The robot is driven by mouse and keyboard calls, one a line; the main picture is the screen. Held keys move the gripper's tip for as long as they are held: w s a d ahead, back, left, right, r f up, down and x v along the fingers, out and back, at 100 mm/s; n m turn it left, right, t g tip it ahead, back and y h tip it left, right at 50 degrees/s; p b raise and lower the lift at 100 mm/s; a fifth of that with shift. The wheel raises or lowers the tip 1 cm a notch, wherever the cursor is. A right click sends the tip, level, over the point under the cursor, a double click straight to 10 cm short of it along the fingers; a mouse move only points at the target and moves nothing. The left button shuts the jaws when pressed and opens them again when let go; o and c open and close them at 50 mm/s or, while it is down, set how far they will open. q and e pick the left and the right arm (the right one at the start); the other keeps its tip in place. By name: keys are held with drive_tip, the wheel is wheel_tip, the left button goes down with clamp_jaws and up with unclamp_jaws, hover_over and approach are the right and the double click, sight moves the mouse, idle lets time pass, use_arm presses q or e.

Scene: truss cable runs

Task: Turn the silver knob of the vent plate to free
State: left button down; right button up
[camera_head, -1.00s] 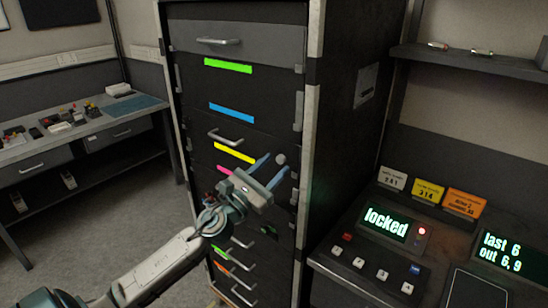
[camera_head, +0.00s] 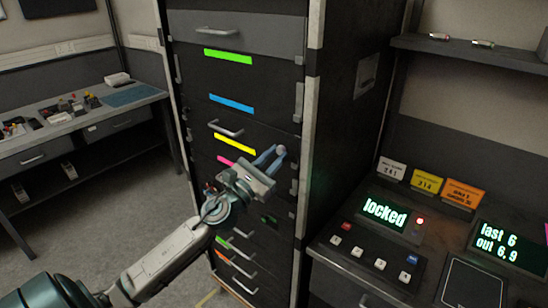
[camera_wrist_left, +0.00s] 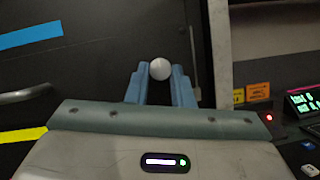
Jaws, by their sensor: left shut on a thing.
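The silver knob (camera_head: 280,149) is a small round knob on the dark front of the tall cabinet, near its right edge. In the left wrist view the knob (camera_wrist_left: 160,69) sits between the tips of the blue fingers. My left gripper (camera_head: 273,156) reaches it from the lower left and is shut on it; the gripper also shows in the left wrist view (camera_wrist_left: 160,76). The fingers hide the knob's sides, and I cannot tell which way it is turned. The vent plate's outline is hard to make out against the dark front. My right gripper is not in view.
The cabinet (camera_head: 255,30) has drawers with handles and coloured strips. At the right, a console has a screen reading "locked" (camera_head: 385,213) with a red light, and small signs (camera_head: 428,186). A shelf (camera_head: 460,55) hangs above. A workbench (camera_head: 50,140) stands at the left.

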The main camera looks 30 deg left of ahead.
use_arm(q)
drive_tip(key=shift+n, duration=0.3)
drive_tip(key=n+y, duration=0.1)
drive_tip(key=n, duration=0.1)
drive_tip(key=n+y+p, duration=0.2)
drive_tip(key=n, duration=0.1)
drive_tip(key=shift+d+r+n, duration=0.15)
drive_tip(key=shift+d+n, duration=0.1)
drive_tip(key=shift+n, duration=0.05)
drive_tip(key=n+y+p, duration=0.1)
drive_tip(key=n, duration=0.2)
drive_tip(key=n+y+p, duration=0.1)
drive_tip(key=n+y, duration=0.1)
drive_tip(key=n, duration=0.1)
drive_tip(key=shift+d+r+n+p, duration=0.1)
drive_tip(key=shift+d+n+p, duration=0.1)
drive_tip(key=shift+n+p, duration=0.1)
drive_tip(key=n+g+y+p, duration=0.1)
drive_tip(key=n+p, duration=0.1)
drive_tip(key=n, duration=0.1)
drive_tip(key=n+g+y+p, duration=0.1)
drive_tip(key=n+y+p, duration=0.1)
drive_tip(key=n, duration=0.1)
drive_tip(key=shift+d+r+n, duration=0.2)
drive_tip(key=shift+n, duration=0.2)
drive_tip(key=shift+d+n+g+p, duration=0.1)
drive_tip(key=shift+n+g+p, duration=0.7)
drive_tip(key=shift+n+p, duration=0.9)
drive_tip(key=shift+n, duration=0.4)
